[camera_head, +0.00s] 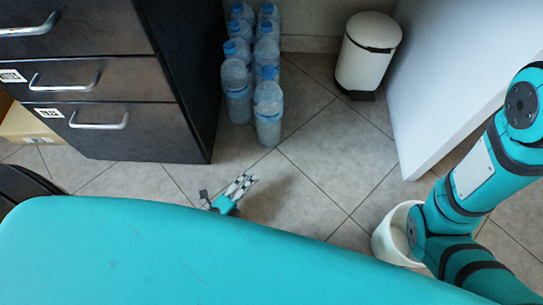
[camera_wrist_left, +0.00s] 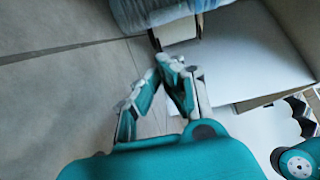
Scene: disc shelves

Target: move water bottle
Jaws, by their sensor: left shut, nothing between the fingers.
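Several clear water bottles with blue caps stand upright on the tiled floor in two rows in the head view; the nearest bottle (camera_head: 268,112) is at the front right of the group, beside another front bottle (camera_head: 237,100). My left gripper (camera_head: 245,182) is low over the floor, nearer to me than the bottles and apart from them. In the left wrist view its fingers (camera_wrist_left: 160,68) come together, shut and empty. A bluish ribbed surface (camera_wrist_left: 160,12), probably a bottle, is cut off at the top of that view. My right arm shows at the right, but its gripper does not.
A dark drawer cabinet (camera_head: 120,100) stands left of the bottles. A white pedal bin (camera_head: 368,52) stands behind right, and a white panel (camera_head: 450,90) rises at the right. A white bucket (camera_head: 388,240) is by my right arm. The floor (camera_head: 320,150) right of the bottles is clear.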

